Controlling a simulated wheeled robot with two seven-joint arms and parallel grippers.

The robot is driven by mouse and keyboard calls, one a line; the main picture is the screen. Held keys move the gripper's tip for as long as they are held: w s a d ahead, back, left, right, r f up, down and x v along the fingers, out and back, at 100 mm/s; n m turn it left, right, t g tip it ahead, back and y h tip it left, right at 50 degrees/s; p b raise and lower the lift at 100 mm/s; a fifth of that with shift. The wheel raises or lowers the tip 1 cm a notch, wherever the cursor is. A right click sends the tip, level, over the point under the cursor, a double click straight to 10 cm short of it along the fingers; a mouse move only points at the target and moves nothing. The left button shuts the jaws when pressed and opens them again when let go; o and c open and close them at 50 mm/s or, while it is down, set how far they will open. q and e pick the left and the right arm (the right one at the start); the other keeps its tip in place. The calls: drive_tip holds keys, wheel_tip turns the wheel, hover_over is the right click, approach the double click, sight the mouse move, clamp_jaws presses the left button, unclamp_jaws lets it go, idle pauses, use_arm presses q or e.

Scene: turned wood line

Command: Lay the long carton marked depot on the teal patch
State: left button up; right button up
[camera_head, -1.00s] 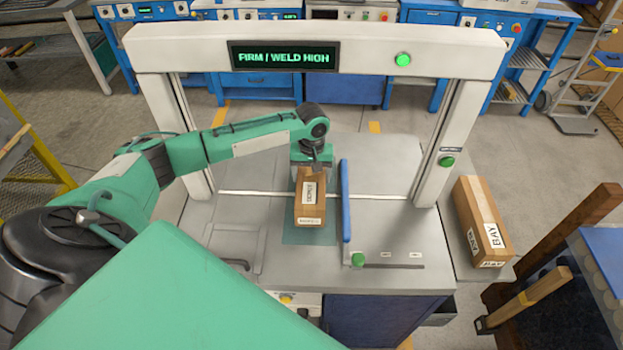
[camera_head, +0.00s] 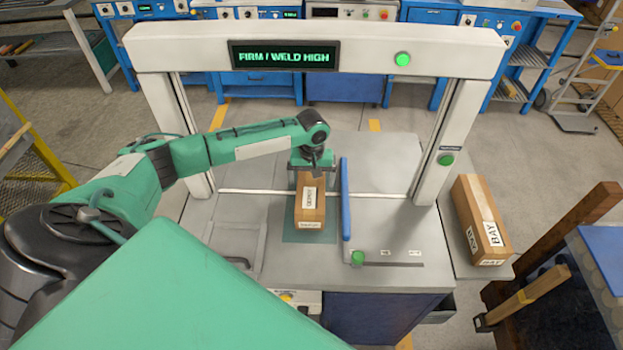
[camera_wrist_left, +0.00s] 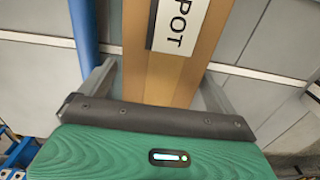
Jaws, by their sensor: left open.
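The long brown carton with the white depot label (camera_head: 310,200) lies on the grey table with its near end over the teal patch (camera_head: 310,237). Part of the patch is hidden under it. My left gripper (camera_head: 312,166) is above the carton's far end. In the left wrist view the carton (camera_wrist_left: 172,78) runs between the two fingers, with gaps beside it, and the label reads "POT". The left gripper (camera_wrist_left: 158,85) is open around the carton. My right gripper is not in view.
A blue rail (camera_head: 345,200) stands close to the carton's right side. A white-grey frame (camera_head: 320,45) with a "FIRM / WELD HIGH" display arches over the table. Another carton marked bay (camera_head: 480,220) lies on a side shelf at right.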

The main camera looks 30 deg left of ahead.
use_arm(q)
wheel_tip(320, 180, up, 11)
drive_tip(key=shift+f+b, duration=0.2)
drive_tip(key=shift+b, duration=0.95)
drive_tip(key=shift+r, duration=0.7)
